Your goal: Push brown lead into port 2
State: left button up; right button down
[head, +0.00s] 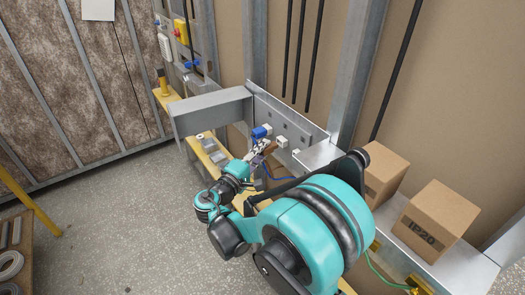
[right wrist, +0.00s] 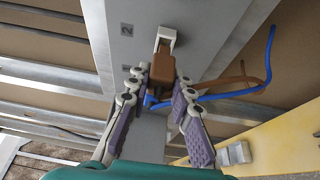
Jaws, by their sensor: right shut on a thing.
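My right gripper (head: 257,161) is at the grey metal panel (head: 290,122). In the right wrist view, its purple-padded fingers (right wrist: 161,90) are shut on the brown plug of the brown lead (right wrist: 163,67). The plug's front end points at a white port (right wrist: 167,35) beside a printed 2 on the panel and appears in line with it. I cannot tell whether it touches or how far it is in. The brown plug also shows small in the head view (head: 269,149), partly hidden by the fingers. My left gripper is not in view.
A blue plug (head: 260,132) sits on the panel near the brown one. White ports (head: 282,142) lie to the right. A blue cable (right wrist: 267,60) and the brown cable loop right of the gripper. Cardboard boxes (head: 434,219) stand on the ledge at right.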

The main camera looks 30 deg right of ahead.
jog(key=shift+w+d, duration=0.1)
jog(key=shift+d, duration=1.25)
dwell(0.3)
jog(key=c, duration=1.3)
grip_release()
jog(key=shift+o, duration=0.2)
jog(key=v, duration=1.2)
jog(key=shift+f, duration=0.1)
